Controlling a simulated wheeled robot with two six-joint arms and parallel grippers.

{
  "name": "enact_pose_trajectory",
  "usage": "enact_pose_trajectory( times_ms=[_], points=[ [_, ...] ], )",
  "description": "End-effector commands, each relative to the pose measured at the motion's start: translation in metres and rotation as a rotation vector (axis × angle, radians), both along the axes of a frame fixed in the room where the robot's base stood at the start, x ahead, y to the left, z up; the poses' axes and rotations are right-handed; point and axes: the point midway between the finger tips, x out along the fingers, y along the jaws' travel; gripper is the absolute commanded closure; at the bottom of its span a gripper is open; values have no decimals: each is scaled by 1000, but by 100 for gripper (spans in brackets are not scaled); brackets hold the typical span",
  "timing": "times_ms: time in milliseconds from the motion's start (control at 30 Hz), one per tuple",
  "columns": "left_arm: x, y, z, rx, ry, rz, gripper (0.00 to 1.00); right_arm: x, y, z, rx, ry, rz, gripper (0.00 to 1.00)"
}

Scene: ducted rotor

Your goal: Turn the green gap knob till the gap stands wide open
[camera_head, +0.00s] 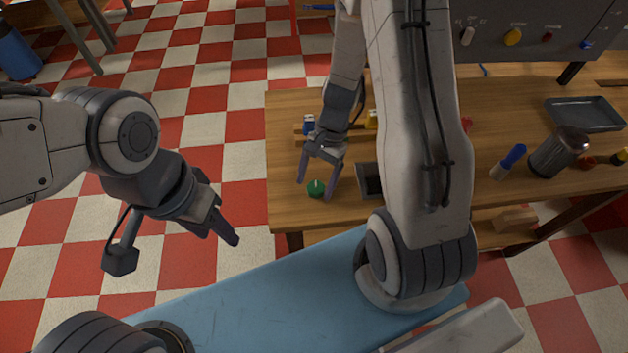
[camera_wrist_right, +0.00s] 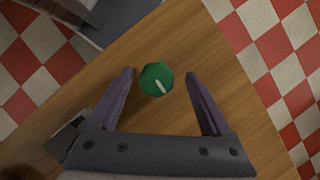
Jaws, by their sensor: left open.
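The green knob (camera_head: 316,188) stands on the wooden table near its front left part. In the right wrist view the green knob (camera_wrist_right: 156,79) is many-sided, with a white pointer mark running from its middle toward the lower right. My right gripper (camera_head: 316,190) is over it, fingers pointing down. In the right wrist view my right gripper (camera_wrist_right: 158,75) is open, with one finger on each side of the knob and room on both sides; neither finger touches it. My left gripper (camera_head: 225,238) is off the table to the left, over the floor, and holds nothing. The gap itself cannot be made out.
The wooden table (camera_head: 290,205) carries a dark tray (camera_head: 369,180) beside the knob, partly hidden by my right arm. A blue-handled tool (camera_head: 510,158), a metal cup (camera_head: 558,152) and a grey tray (camera_head: 586,114) stand to the right. A dark panel (camera_head: 535,30) rises behind.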

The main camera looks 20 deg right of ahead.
Motion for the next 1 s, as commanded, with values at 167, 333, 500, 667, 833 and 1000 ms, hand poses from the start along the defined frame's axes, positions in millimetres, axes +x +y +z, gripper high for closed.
enact_pose_trajectory(
  times_ms=[167, 333, 500, 667, 833, 1000],
  points=[
    [0, 0, 0, 0, 0, 0, 50, -1, -2, 0, -1, 0, -2, 16],
    [0, 0, 1, 0, 0, 0, 50, 0, -4, 3, -2, -2, -3, 16],
    [0, 0, 4, 0, 0, 0, 50, 6, -12, 25, -2, -6, -4, 16],
    [0, 0, 5, 0, 0, 0, 50, 13, -23, 55, -4, -7, -4, 16],
    [0, 0, 5, 0, 0, 0, 50, 19, -32, 81, -2, -5, -3, 16],
    [0, 0, 5, 0, 0, 0, 50, 22, -36, 95, -2, -1, -2, 16]
  ],
)
